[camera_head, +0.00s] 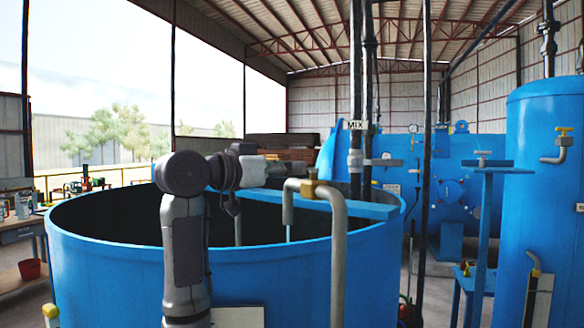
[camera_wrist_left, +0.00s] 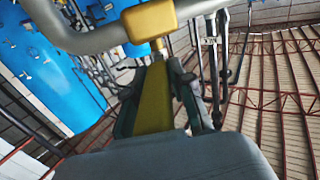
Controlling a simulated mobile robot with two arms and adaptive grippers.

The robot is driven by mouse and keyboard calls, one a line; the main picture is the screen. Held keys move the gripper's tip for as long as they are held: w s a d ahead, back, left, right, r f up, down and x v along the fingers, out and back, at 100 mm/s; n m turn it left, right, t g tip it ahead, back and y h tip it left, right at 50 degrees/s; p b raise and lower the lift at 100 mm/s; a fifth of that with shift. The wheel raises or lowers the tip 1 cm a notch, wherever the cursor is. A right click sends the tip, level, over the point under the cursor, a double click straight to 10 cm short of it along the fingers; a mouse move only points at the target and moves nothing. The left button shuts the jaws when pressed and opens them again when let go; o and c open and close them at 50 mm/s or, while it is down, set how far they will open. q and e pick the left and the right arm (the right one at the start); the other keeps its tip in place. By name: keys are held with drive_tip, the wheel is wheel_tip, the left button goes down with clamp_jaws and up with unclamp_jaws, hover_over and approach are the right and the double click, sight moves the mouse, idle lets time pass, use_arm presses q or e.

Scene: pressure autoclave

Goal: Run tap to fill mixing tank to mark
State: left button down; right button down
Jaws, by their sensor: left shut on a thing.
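The large blue mixing tank (camera_head: 120,265) is open at the top and fills the lower left of the head view; its inside looks dark and I see no level mark or water surface. A grey tap pipe (camera_head: 338,250) rises in front of it and bends over the rim, with a brass valve body (camera_head: 312,188) on top. A thin pale line shows below the spout; I cannot tell if it is water. My left gripper (camera_head: 272,168) is beside the valve. In the left wrist view its fingers (camera_wrist_left: 160,95) are shut around the yellow tap lever (camera_wrist_left: 153,100). My right gripper is not in view.
A blue beam (camera_head: 340,204) crosses the tank top, with a vertical pole and a MIX sign (camera_head: 355,125). A blue vertical tank (camera_head: 545,200) and a blue valve stand (camera_head: 482,220) are at the right. A workbench (camera_head: 18,232) and red bucket (camera_head: 30,269) are far left.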

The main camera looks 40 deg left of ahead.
use_arm(q)
drive_tip(key=shift+r, duration=0.1)
drive_tip(key=c, duration=1.3)
unclamp_jaws()
drive_tip(key=o, duration=0.3)
drive_tip(key=shift+a, duration=0.1)
drive_tip(key=shift+s, duration=0.1)
drive_tip(key=v, duration=1.2)
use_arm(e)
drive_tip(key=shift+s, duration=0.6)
